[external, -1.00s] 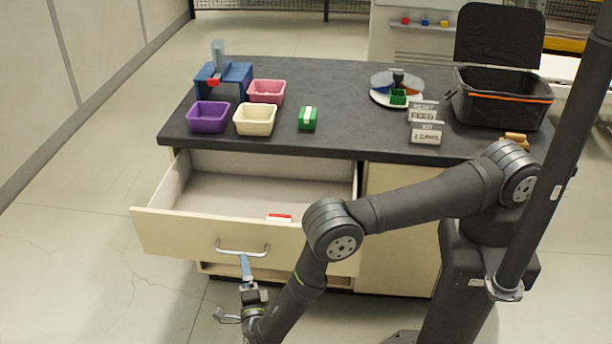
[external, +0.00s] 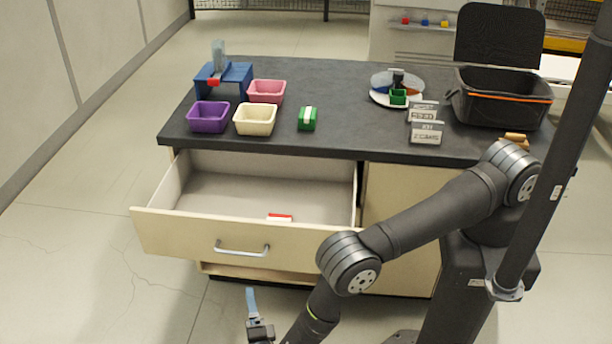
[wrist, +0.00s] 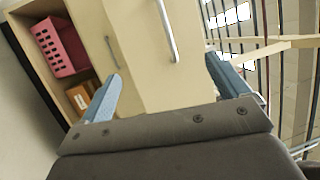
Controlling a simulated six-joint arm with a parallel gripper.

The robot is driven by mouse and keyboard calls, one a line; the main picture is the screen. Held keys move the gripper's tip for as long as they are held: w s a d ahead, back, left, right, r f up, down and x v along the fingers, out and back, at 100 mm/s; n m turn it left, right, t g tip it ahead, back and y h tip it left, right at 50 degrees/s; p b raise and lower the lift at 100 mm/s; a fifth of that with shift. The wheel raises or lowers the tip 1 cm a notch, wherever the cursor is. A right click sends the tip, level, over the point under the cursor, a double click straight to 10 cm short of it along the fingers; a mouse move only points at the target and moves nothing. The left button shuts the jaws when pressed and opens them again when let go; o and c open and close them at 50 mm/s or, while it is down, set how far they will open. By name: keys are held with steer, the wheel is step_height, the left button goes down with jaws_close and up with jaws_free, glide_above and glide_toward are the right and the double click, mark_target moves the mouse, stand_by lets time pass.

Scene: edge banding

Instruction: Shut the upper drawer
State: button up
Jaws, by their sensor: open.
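The upper drawer (external: 180,234) is pulled well out of the dark-topped bench in the external view. Its front shows a silver bar handle (external: 242,248). A small red-and-white item (external: 279,218) lies inside near the front. My gripper (external: 251,300) is in front of the drawer, apart from the handle and lower in the picture. In the wrist view, its blue fingers are spread wide with nothing between them (wrist: 165,88). The upper drawer's front and handle (wrist: 166,28) show beyond the fingers. The rest of the gripper is partly cut off in the external view.
A smaller handle (wrist: 112,52) and a compartment with a pink basket (wrist: 58,47) show in the wrist view. Purple (external: 208,117), cream (external: 255,120) and pink (external: 266,91) bins stand on the bench top (external: 340,100). Bare floor lies left of the drawer.

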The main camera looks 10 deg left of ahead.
steer(key=shift+d+r, duration=0.1)
steer(key=c, duration=1.4)
steer(key=d+r+m+h, duration=0.1)
steer(key=d+r+h, duration=0.1)
steer(key=d, duration=0.2)
steer(key=d+r+m+h, duration=0.1)
steer(key=d+r+h, duration=0.1)
steer(key=d, duration=0.3)
steer(key=d+r+m+g+h, duration=0.1)
steer(key=d+r+m+h, duration=0.1)
steer(key=d+h, duration=0.1)
steer(key=shift+w+d, duration=0.2)
steer(key=shift+d, duration=0.25)
steer(key=shift+w+d, duration=0.2)
steer(key=shift+d, duration=0.25)
jaws_close()
steer(key=w, duration=1.4)
steer(key=shift+d, duration=0.15)
steer(key=shift+w, duration=0.1)
steer(key=w, duration=3.1)
steer(key=shift+w+r, duration=0.15)
steer(key=shift+w, duration=0.2)
